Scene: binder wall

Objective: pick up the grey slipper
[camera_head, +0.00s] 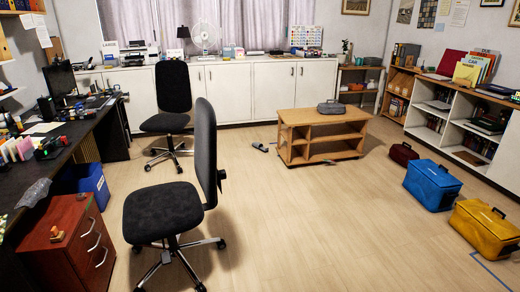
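A small grey object that looks like the grey slipper (260,147) lies on the wooden floor, just left of the low wooden cart and apart from it. It is small in the view, so its details and which way its toe points are hard to tell. Neither of my grippers is in view.
Two black office chairs (165,212) stand at left, beside the desk and a red-brown drawer unit (62,245). The wooden cart (298,118) carries a grey case (330,107). Blue (431,186) and yellow (484,229) boxes stand at right. The middle floor (300,215) is clear.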

